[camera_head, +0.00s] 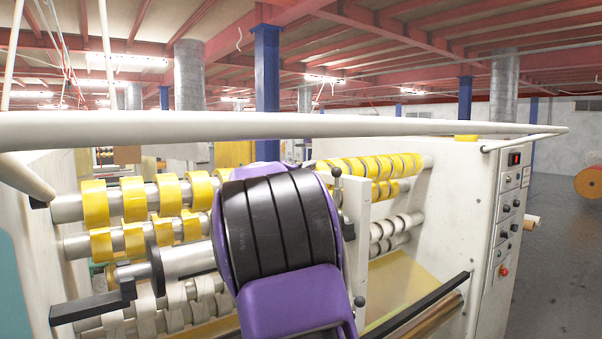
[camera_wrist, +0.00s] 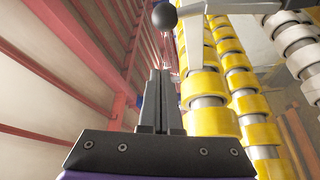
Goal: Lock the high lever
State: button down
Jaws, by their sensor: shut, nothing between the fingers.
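The high lever shows in the head view as a dark ball knob (camera_head: 336,172) on a thin stem, at the top of a pale upright plate (camera_head: 356,235). In the wrist view a dark ball knob (camera_wrist: 164,15) appears at the top centre, beyond my fingertips and apart from them in the picture. My gripper (camera_wrist: 160,72) is shut with nothing between its fingers and points towards that knob. In the head view my purple and black arm covers my gripper. A second dark ball (camera_head: 360,301) is lower on the plate.
Rollers with yellow tape rolls (camera_head: 137,200) lie left and right of my arm, and also at the wrist view's right (camera_wrist: 208,90). A white horizontal bar (camera_head: 280,126) crosses above. A control panel (camera_head: 508,215) is at right. A dark bar (camera_head: 415,307) runs at lower right.

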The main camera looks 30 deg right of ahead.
jog(key=s+d+b, duration=0.2)
jog(key=d, duration=0.1)
jog(key=shift+d+f, duration=0.2)
jog(key=shift+f, duration=0.2)
jog(key=shift+s, duration=0.15)
dwell(0.3)
